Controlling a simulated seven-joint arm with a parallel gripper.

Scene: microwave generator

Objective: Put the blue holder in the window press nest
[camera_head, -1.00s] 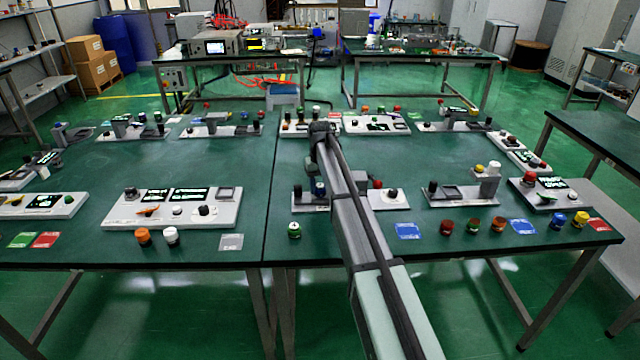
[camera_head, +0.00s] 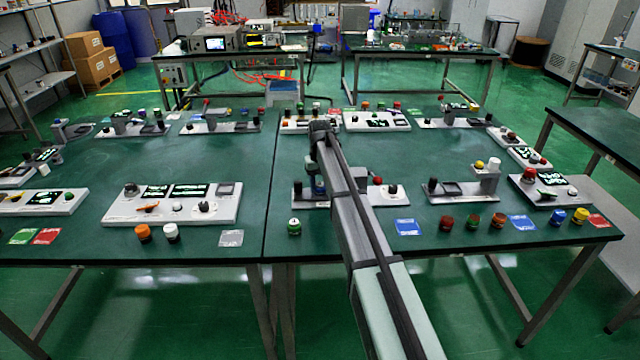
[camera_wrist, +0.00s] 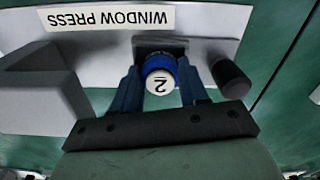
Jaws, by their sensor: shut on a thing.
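The blue holder (camera_wrist: 160,64) shows in the wrist view, with a white end marked 2. My gripper (camera_wrist: 160,88) is shut on it, one blue finger on each side. The holder sits over a dark recess in the light plate labelled WINDOW PRESS (camera_wrist: 112,17), which looks like the window press nest (camera_wrist: 160,41). Whether the holder rests in the recess or hangs above it cannot be told. In the head view my arm covers part of the press, and the blue holder (camera_head: 319,186) is partly visible beside the arm.
A black knob (camera_wrist: 230,76) stands right of the holder in the wrist view, and a grey block (camera_wrist: 40,90) stands left. A green-and-black jar (camera_head: 294,227) and a blue card (camera_head: 407,227) lie near the table's front edge.

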